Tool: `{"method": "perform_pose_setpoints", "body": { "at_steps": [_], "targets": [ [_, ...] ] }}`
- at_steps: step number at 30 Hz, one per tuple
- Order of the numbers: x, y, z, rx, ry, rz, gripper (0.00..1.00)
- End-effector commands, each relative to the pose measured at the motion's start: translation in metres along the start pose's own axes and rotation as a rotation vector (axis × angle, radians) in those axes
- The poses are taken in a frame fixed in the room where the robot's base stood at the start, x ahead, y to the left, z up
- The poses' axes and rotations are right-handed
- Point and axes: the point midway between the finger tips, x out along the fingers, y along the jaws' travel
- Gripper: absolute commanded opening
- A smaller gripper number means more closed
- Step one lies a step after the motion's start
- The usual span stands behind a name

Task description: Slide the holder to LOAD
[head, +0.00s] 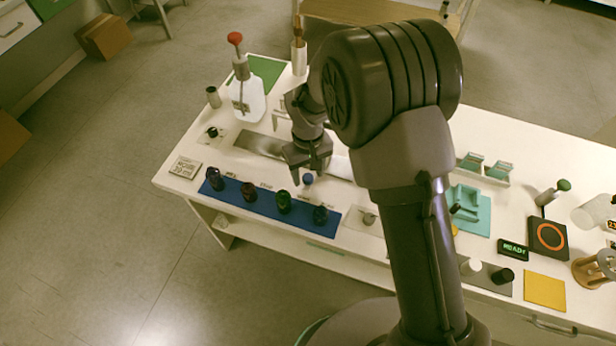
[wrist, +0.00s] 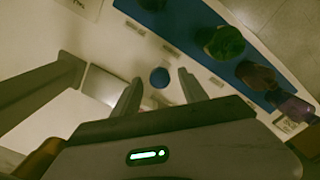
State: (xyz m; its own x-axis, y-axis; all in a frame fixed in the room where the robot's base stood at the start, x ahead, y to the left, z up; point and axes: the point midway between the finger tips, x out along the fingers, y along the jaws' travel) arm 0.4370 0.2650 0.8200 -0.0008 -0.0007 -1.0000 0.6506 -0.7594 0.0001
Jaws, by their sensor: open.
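A small blue knob (head: 308,179) stands on the white table behind the blue mat. It appears to be the holder's handle; the holder's body is mostly hidden by my arm and gripper. My gripper (head: 306,168) is open, pointing down just behind and above the knob. In the wrist view the knob (wrist: 160,77) shows between the two spread fingertips of my gripper (wrist: 161,90), with a gap on both sides. I cannot tell whether the fingers are at its height. A metallic strip (head: 258,145) runs along the table behind. I cannot read a LOAD mark.
A blue mat (head: 232,196) along the front edge bears several dark bottles, including a green-topped one (head: 284,202). A white jug (head: 247,100) with a red-topped stick stands at the back left. A teal tray (head: 480,215) lies right of my arm.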

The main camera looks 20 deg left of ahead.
Motion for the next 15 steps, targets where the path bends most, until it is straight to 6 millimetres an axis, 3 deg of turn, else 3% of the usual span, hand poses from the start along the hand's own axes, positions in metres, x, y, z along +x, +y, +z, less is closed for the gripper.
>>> {"method": "perform_pose_setpoints", "body": {
  "at_steps": [10, 15],
  "targets": [
    [0.0055, 0.0001, -0.0002, 0.001, 0.001, 0.000, 0.49],
    [0.0054, 0.0001, -0.0001, 0.001, 0.001, 0.000, 0.15]
  ]
}}
